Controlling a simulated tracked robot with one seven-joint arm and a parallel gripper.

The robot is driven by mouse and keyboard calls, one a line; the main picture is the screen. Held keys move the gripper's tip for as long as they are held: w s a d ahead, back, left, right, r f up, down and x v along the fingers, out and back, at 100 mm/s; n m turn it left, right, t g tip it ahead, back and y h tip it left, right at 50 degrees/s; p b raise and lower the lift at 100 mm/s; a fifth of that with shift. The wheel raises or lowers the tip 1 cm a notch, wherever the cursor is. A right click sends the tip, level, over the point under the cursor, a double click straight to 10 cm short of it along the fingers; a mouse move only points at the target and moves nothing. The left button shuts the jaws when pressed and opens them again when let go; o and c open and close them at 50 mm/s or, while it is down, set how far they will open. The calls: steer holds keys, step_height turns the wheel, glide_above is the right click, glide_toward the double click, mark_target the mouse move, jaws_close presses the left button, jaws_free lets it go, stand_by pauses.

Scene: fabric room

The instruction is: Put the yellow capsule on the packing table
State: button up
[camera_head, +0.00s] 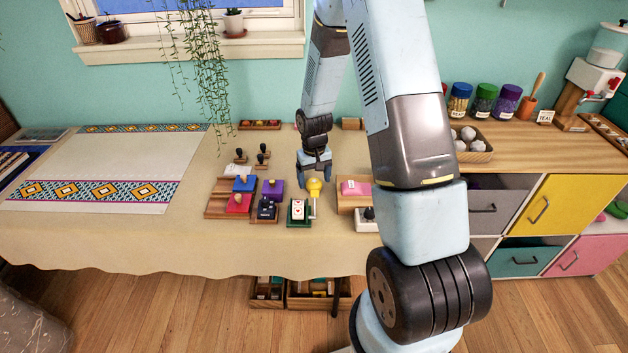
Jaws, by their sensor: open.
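My gripper (314,176) is open and points down over the cloth-covered table (120,232). A small yellow rounded thing (314,187) shows right at its fingertips. A thin pale upright shows just below this yellow thing, next to a green-based block with white faces (299,210). I cannot tell whether the yellow thing is the capsule or a knob on that upright, nor whether the fingers touch it. No other clear yellow capsule is in view. No label shows which surface is the packing table.
Stamps and coloured blocks crowd a wooden tray (215,211) left of my gripper. A pink block (355,188) lies right. Jars (484,100) and a dispenser (600,70) stand on the wooden counter. A hanging plant (205,60) trails behind. The patterned runner (95,170) looks clear.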

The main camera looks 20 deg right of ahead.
steer(key=s+r+t, duration=0.1)
steer(key=s+r, duration=0.1)
steer(key=r, duration=0.9)
steer(key=s+r, duration=0.2)
steer(key=r, duration=0.9)
steer(key=s+r+t, duration=0.2)
steer(key=s+r, duration=0.7)
steer(key=s, duration=0.3)
steer(key=s+r+t, duration=0.2)
steer(key=s+r, duration=0.7)
steer(key=s, duration=0.3)
steer(key=shift+m+t, duration=0.3)
steer(key=shift+r, duration=0.1)
